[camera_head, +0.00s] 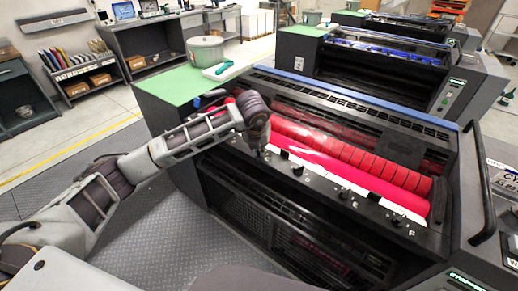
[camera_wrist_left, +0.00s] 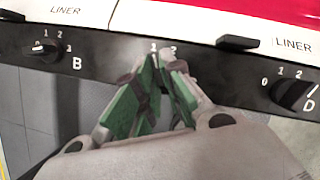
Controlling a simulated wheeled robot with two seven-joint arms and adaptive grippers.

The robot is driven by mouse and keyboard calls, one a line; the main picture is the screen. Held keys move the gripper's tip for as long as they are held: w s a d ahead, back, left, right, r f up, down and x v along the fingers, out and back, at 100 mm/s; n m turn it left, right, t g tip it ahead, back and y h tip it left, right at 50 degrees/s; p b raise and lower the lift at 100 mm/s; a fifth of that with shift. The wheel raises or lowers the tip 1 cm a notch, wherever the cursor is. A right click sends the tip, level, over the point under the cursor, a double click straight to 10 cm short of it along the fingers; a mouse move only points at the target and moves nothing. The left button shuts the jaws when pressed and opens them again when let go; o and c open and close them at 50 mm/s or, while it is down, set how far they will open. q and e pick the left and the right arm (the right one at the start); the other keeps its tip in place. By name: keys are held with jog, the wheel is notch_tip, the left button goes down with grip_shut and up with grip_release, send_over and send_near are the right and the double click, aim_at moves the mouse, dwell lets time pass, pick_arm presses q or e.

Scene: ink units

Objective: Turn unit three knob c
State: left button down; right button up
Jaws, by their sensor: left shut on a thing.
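The ink unit in front of me has red-inked rollers (camera_head: 345,155) and a dark front rail with a row of black knobs. My left gripper (camera_head: 262,152) is at this rail, left of the other visible knobs. In the wrist view, the green-padded fingers of my left gripper (camera_wrist_left: 160,62) close in between knob B (camera_wrist_left: 45,50) and knob D (camera_wrist_left: 292,93). They are shut on knob c, which the fingers hide, along with its letter. The marks 1 and 2 show just above the fingertips. My right gripper is not in view.
Black latches (camera_wrist_left: 237,43) beside LINER labels stick out above the rail. A green-topped side surface (camera_head: 180,85) holds a grey pot (camera_head: 205,50) and a white tray (camera_head: 222,71). More ink units (camera_head: 375,62) stand behind. Open floor (camera_head: 110,135) lies at left.

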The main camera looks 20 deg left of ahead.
pick_arm(q)
jog(key=c, duration=1.5)
grip_release()
jog(key=shift+c, duration=0.2)
jog(key=shift+r, duration=0.1)
jog(key=v, duration=1.1)
jog(key=shift+r, duration=0.4)
jog(key=shift+s+d, duration=0.1)
jog(key=shift+s, duration=0.05)
